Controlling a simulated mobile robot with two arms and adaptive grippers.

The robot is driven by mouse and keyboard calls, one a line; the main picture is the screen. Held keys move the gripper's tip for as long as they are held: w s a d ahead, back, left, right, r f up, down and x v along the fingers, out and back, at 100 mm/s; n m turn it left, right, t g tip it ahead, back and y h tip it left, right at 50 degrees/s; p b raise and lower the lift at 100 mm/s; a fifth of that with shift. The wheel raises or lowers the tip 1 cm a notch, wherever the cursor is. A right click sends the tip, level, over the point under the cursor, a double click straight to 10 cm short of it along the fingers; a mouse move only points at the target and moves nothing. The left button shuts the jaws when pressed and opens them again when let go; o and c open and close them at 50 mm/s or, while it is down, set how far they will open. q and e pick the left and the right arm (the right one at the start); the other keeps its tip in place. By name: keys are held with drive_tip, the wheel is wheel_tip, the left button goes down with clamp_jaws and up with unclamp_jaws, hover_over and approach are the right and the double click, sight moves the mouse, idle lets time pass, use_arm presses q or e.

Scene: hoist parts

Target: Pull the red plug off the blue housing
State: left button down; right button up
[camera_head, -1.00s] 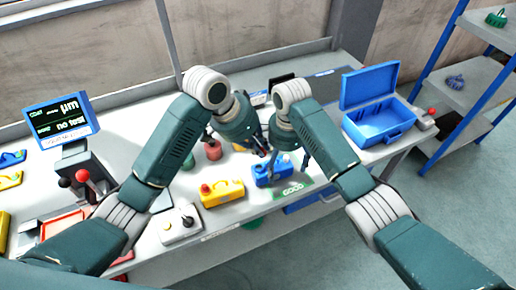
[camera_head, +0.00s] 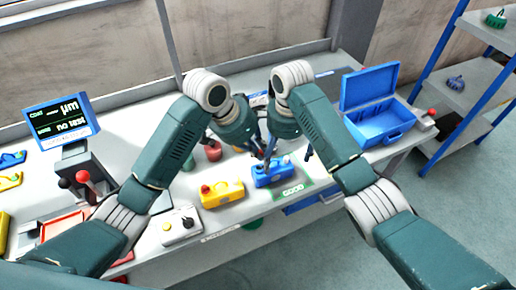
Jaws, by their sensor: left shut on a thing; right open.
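The blue housing (camera_head: 272,174) sits on the bench at the back edge of the green GOOD mat. My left gripper (camera_head: 261,152) comes down at the left end of its top and is shut. The red plug does not show on the blue housing; the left gripper's fingers cover the place where it seems to be held. My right gripper (camera_head: 289,156) is open, with its fingers spread above and behind the housing. Whether the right fingers touch the housing cannot be told.
A yellow housing (camera_head: 223,195) with a red top stands just left, and a white one (camera_head: 181,227) farther left. Behind are red and green parts (camera_head: 213,151). An open blue case (camera_head: 376,116) stands at right, a display (camera_head: 61,121) at left.

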wheel_tip(320, 180, up, 15)
idle(1.4)
